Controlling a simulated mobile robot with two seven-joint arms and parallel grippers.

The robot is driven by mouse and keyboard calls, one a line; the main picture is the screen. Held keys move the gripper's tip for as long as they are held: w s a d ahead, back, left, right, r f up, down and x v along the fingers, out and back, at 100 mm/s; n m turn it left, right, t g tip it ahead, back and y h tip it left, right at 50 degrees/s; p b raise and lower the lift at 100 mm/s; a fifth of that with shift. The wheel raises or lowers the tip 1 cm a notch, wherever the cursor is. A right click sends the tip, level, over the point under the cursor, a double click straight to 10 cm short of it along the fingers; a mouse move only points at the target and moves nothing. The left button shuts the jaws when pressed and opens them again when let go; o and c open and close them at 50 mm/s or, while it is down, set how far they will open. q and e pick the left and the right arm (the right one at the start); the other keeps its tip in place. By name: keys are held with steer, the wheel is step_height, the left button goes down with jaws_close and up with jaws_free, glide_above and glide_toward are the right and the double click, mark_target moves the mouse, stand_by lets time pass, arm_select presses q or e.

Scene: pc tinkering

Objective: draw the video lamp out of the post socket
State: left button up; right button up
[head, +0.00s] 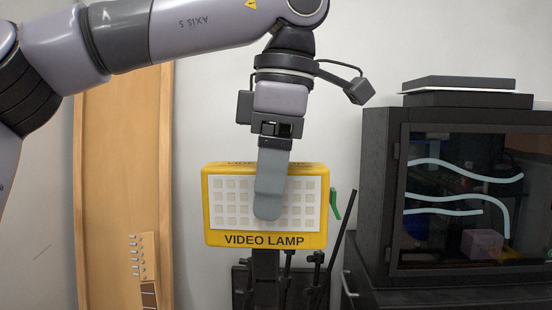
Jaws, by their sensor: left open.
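The video lamp (229,239) is a yellow block with a white panel of small squares and the words "VIDEO LAMP" along its lower front. It sits upright on top of a dark post (266,268). The joint between lamp and post socket is hard to make out. My left gripper (268,208) points down from above and overlaps the middle of the lamp's front. Its fingers line up in this view, so only the near grey finger shows. It is open, with one finger in front of the lamp; whether it touches is not clear. My right gripper is out of view.
A small green part (335,204) shows just right of the lamp. Several dark stands and rods (312,274) are behind and beside the post. A black computer case (373,190) with a glass side stands at the right. A wooden panel (118,170) is at the left.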

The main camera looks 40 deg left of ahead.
arm_select(q)
steer(key=shift+a+f, duration=0.1)
steer(key=shift+f, duration=0.85)
steer(key=c, duration=1.3)
